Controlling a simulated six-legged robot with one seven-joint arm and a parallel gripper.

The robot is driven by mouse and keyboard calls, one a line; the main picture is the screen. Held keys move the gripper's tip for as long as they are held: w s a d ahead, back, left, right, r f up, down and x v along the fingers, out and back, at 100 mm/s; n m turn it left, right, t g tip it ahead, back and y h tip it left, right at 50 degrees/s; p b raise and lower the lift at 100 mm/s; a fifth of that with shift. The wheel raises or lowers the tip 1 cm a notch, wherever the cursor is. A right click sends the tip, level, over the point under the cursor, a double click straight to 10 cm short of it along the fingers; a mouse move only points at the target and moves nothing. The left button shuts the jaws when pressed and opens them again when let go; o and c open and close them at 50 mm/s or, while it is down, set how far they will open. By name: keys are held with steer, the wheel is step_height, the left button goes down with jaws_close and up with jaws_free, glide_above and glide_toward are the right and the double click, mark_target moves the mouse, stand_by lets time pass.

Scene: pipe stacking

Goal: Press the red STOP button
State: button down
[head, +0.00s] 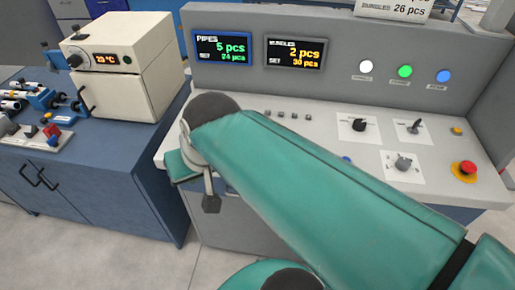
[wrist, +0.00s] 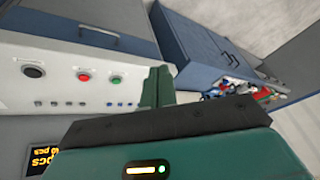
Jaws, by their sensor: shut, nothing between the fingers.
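In the wrist view, a small round red button (wrist: 84,77) sits on the light panel between a black round control (wrist: 34,71) and a green button (wrist: 116,80). No label on it is readable. In the head view my green arm covers that part of the panel. A separate red mushroom button (head: 466,168) on a yellow base is at the panel's right end. My gripper (wrist: 158,72) is shut and empty, with its green fingers pressed together. In the wrist view its fingers appear to the right of the green button; whether they touch the panel cannot be told.
The grey console (head: 230,78) carries two displays (head: 222,47), lamps and switches. A white oven-like box (head: 118,68) stands on the blue cabinet (head: 100,165) to the left. Pipes and fittings lie at the cabinet's far left. Open floor shows in front.

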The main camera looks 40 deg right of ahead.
steer(key=w+d+f+m+t+y, duration=0.1)
steer(key=w+d+f+m, duration=0.2)
steer(key=d+m, duration=0.7)
steer(key=w+d+f+m+t+y, duration=0.1)
steer(key=w+d+m, duration=0.4)
steer(key=d+m, duration=0.5)
steer(key=d+f+t, duration=0.1)
steer(key=d+f, duration=0.1)
steer(key=d, duration=0.4)
steer(key=shift+m+t, duration=0.3)
steer(key=shift+d, duration=0.1)
steer(key=shift+f, duration=4.4)
steer(key=shift+f, duration=0.1)
steer(key=shift+f, duration=0.3)
